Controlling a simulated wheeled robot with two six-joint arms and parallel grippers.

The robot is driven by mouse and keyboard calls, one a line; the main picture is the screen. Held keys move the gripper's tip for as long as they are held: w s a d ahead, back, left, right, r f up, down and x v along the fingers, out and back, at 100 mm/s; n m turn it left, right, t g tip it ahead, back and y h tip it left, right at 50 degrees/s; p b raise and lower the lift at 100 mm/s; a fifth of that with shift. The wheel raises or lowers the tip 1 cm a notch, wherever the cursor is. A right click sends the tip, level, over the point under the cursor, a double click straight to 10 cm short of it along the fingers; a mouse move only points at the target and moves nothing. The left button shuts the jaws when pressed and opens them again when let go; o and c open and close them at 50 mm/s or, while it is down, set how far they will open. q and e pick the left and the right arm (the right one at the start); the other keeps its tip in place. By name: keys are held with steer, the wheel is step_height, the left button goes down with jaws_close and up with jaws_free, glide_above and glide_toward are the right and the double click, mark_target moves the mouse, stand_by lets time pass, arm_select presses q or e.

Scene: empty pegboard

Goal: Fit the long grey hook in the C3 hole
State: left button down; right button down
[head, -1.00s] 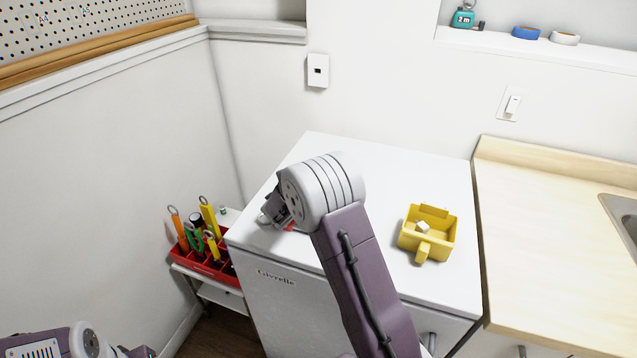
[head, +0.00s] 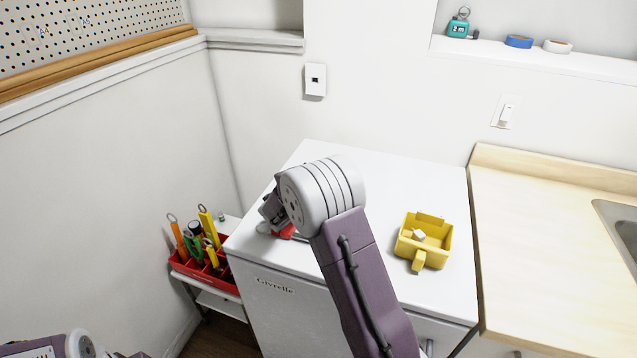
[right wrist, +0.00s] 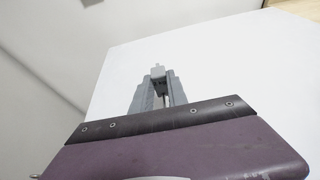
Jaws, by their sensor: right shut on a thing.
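My right gripper (right wrist: 156,98) is shut on a light grey piece (right wrist: 158,72), which shows between and beyond its fingers in the right wrist view. It looks like the grey hook, but its full shape is hidden. In the head view my right gripper (head: 270,208) is over the left part of the white appliance top, partly behind my arm. The pegboard (head: 80,38) is on the left wall at the upper left, cut by the frame edge. I cannot pick out the C3 hole. My left arm shows at the bottom left; its gripper is out of view.
A red object (head: 284,232) lies on the white appliance (head: 390,170) by my right gripper. A yellow bin (head: 424,240) holds a small white piece. A red tool caddy (head: 205,273) stands at left. A wooden ledge (head: 100,62) runs below the pegboard. The wooden counter (head: 540,230) is clear.

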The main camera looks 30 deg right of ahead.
steer(key=shift+r, duration=0.3)
